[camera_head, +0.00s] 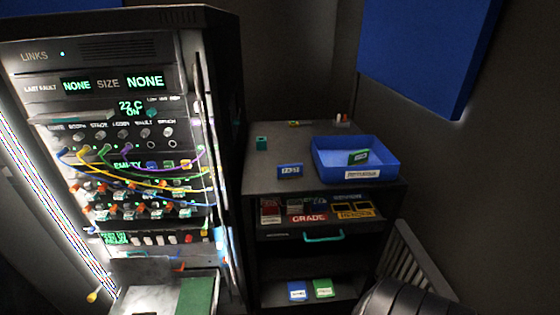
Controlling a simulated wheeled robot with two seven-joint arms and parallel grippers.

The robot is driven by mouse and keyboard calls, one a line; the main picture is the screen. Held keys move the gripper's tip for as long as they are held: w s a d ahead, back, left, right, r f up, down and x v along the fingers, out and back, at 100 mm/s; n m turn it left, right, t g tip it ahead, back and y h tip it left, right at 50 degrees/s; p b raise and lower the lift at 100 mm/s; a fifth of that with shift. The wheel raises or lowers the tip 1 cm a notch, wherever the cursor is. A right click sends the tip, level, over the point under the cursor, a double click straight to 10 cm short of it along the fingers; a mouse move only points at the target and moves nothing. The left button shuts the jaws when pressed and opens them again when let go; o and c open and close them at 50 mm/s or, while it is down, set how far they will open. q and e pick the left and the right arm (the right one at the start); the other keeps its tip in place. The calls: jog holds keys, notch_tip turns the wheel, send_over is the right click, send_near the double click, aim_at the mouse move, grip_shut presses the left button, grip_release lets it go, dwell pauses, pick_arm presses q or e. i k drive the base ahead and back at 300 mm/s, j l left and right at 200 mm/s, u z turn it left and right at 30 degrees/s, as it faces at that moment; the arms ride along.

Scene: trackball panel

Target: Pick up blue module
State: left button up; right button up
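A small blue module (290,171) with a pale label stands on the dark top of the cabinet (262,178), left of the blue bin. Another blue module (298,291) with a white label lies on the lower shelf, beside a green module (323,288). A further small blue piece (320,204) shows among the items in the compartment under the top, partly hidden. Neither of my grippers can be made out in this view.
A blue bin (325,169) with a green module (358,156) inside stands on the cabinet top. A drawer with a teal handle (324,237) is below. A tall rack (120,70) with cables stands left. A dark ribbed shape (410,297) blocks the lower right.

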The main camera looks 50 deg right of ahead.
aim_at(288, 170)
jog(key=z, duration=1.6)
jog(key=i+j+u, duration=0.15)
jog(key=u, duration=0.25)
